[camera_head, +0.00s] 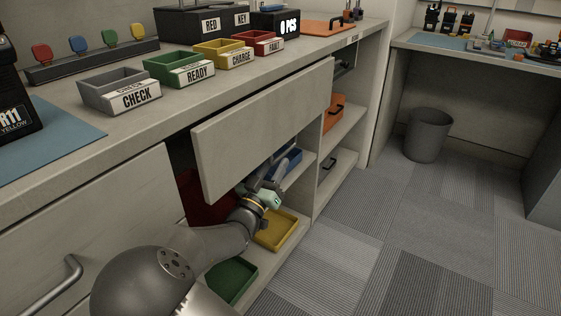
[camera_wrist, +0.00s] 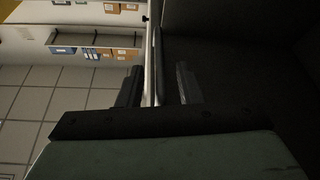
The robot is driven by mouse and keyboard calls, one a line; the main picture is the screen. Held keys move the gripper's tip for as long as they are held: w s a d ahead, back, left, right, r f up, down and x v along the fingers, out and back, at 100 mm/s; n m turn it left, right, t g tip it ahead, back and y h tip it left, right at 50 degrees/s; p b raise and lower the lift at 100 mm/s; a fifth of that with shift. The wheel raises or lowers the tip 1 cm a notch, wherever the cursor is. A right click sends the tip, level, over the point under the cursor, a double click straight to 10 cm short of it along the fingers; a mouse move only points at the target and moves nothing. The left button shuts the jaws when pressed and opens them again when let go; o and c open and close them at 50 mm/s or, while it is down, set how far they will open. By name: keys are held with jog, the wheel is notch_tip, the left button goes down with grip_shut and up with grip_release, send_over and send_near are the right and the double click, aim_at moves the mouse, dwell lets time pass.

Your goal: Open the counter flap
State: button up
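The counter flap (camera_head: 268,127) is a pale grey panel below the worktop in the head view. It stands swung out at an angle from the cabinet front, with shelves showing below and behind it. My gripper (camera_head: 271,190) is low under the flap's lower edge, and its fingertips are hard to make out there. In the wrist view my gripper (camera_wrist: 160,82) has its two dark fingers apart. A thin pale edge (camera_wrist: 151,60), apparently the flap's, runs between them, close to the left finger, with a gap to the right finger. Contact cannot be told.
Trays labelled CHECK (camera_head: 118,91), READY (camera_head: 179,69) and CHARGE stand on the worktop. A yellow bin (camera_head: 276,231) and a green bin (camera_head: 230,281) sit on the low shelf beside my arm. A drawer handle (camera_head: 55,287) is at left.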

aim_at(281, 155)
jog(key=shift+b+x, duration=0.35)
jog(key=shift+x, duration=1.45)
grip_shut()
